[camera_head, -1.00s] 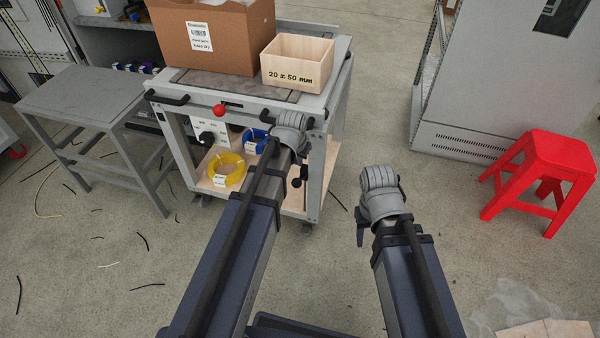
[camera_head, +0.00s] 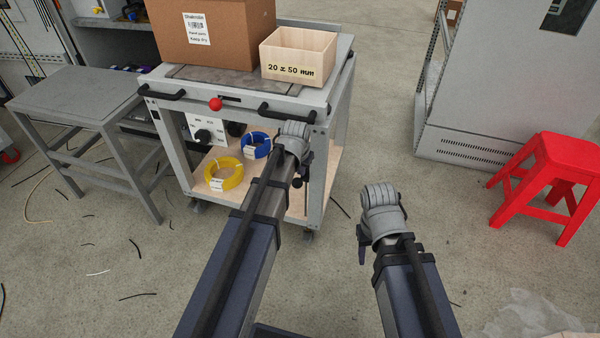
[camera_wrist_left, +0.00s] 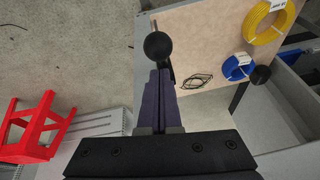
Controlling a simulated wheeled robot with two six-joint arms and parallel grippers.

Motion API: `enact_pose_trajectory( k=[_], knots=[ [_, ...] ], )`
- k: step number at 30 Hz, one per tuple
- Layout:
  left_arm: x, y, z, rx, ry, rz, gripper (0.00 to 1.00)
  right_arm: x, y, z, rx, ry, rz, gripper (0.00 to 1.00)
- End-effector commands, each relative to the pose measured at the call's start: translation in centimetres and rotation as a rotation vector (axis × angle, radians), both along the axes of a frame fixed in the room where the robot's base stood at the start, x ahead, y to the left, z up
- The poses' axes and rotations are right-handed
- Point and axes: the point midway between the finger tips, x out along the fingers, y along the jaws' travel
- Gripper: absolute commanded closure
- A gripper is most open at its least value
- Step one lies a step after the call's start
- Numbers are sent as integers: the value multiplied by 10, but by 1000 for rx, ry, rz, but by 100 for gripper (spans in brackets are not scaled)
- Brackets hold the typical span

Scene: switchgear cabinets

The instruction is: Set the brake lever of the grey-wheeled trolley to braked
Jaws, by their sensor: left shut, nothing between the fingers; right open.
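The grey trolley (camera_head: 325,150) stands ahead, with a dark caster (camera_head: 307,236) at its front right foot. A red ball knob (camera_head: 216,104) sits beside a dark slot in its top front rail. A black ball knob (camera_head: 297,183) shows low by the front right post; in the left wrist view a black ball (camera_wrist_left: 158,45) stands just beyond my fingertips. My left gripper (camera_head: 304,164) is shut and empty, close to this ball; whether they touch is unclear. It also shows in the left wrist view (camera_wrist_left: 159,85). My right gripper (camera_head: 362,247) is open, over bare floor right of the trolley.
A cardboard box (camera_head: 225,45) and a wooden box (camera_head: 297,58) stand on the trolley. Yellow (camera_head: 223,174) and blue (camera_head: 256,145) coils lie on its lower shelf. A grey table (camera_head: 75,95) is at left, a red stool (camera_head: 550,180) at right. Loose wires litter the left floor.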

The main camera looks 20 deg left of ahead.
Motion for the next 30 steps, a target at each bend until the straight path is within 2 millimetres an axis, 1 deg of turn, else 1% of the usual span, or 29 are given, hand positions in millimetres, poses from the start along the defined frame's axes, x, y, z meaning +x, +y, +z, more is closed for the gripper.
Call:
enact_pose_trajectory(
  k=[1,2,14,20,30],
  knots=[
    [2,0,-6,0,0,0,100,0,0,-6,-1,0,0,50],
    [2,0,-7,0,0,0,100,0,0,-7,-1,0,0,50],
    [2,0,-6,0,-2,0,100,0,0,-6,-2,-1,0,50],
    [-4,0,-12,-2,-38,0,100,0,0,-15,-2,-1,1,50],
    [-6,1,-13,-3,-78,0,100,0,0,-20,-1,-1,2,50]
  ],
)
